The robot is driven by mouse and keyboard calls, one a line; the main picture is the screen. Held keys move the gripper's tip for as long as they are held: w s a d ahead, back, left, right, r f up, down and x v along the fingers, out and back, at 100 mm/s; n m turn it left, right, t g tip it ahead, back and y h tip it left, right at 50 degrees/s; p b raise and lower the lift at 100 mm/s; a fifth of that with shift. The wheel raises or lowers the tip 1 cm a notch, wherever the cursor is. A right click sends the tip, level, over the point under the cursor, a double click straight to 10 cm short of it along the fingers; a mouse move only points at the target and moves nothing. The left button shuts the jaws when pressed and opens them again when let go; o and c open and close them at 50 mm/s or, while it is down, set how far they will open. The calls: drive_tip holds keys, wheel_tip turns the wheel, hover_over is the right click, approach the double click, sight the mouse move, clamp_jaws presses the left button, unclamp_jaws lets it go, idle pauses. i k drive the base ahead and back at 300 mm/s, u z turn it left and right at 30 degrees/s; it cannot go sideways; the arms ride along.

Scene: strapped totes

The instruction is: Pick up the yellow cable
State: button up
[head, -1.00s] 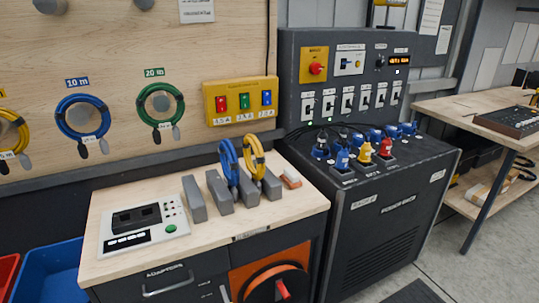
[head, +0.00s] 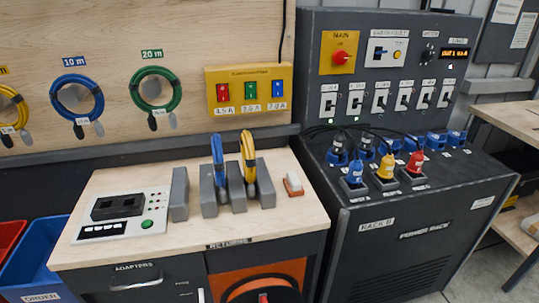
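A coiled yellow cable (head: 249,160) stands upright between grey blocks on the wooden bench top, to the right of a coiled blue cable (head: 218,162). Its lower part is partly hidden by the blocks. Another yellow cable (head: 22,108) hangs on the wooden wall board at the left edge, cut off by the frame. My gripper is not in view.
Grey upright blocks (head: 180,195) divide the bench top (head: 120,182). A tester box (head: 120,215) sits left, a small orange-and-white item (head: 293,184) right. Blue (head: 77,103) and green (head: 153,90) coils hang behind. A dark power rack (head: 420,235) with colored plugs stands right.

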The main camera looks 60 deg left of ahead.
sight(248, 150)
drive_tip(key=i, duration=2.4)
drive_tip(key=z, duration=0.45)
drive_tip(key=k, duration=0.2)
drive_tip(key=u, duration=3.45)
